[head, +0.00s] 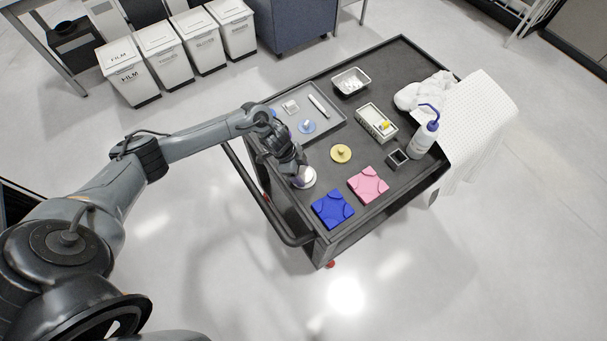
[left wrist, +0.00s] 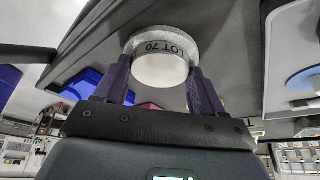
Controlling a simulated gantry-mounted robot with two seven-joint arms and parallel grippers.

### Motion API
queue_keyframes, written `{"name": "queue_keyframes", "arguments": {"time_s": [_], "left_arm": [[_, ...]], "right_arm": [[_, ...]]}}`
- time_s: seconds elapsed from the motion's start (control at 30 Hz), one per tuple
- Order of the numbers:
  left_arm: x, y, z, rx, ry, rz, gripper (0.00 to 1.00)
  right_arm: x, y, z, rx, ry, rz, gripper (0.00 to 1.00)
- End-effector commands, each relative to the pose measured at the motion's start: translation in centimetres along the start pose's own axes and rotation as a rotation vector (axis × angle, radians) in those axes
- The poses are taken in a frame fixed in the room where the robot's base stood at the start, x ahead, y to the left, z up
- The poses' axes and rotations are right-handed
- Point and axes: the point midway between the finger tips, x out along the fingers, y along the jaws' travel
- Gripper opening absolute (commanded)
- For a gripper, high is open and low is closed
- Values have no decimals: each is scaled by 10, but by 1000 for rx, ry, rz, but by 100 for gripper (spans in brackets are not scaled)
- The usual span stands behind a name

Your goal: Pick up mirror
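The mirror (head: 306,180) is a round, pale disc near the cart's left front edge in the head view. In the left wrist view the mirror (left wrist: 160,70) shows a bright face and a grey rim marked "LOT 70". My left gripper (head: 297,172) is over it, pointing down. In the left wrist view its two fingers (left wrist: 160,82) are apart, one on each side of the mirror, close against its rim. I cannot tell whether they press on it, or whether it rests on the cart. My right gripper is not in view.
On the dark cart (head: 395,70) are a blue block (head: 332,209), a pink block (head: 368,185), a gold disc (head: 341,153) and a small black box (head: 397,158). A grey tray (head: 335,122), a wash bottle (head: 422,140) and a white cloth (head: 475,115) are farther back or right.

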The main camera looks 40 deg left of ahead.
Motion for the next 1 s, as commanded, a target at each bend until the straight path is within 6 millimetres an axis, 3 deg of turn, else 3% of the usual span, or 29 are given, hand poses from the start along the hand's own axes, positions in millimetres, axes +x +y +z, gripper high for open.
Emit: {"name": "queue_keyframes", "arguments": {"time_s": [0.03,0.13,0.47,1.0], "left_arm": [[0,0,0,0,0,0,51],[0,0,0,0,0,0,35],[-5,-1,-2,0,1,-1,34],[-80,-1,-34,19,3,-2,34]], "right_arm": [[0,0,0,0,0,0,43],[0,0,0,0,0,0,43],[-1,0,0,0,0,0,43],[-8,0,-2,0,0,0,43]]}}
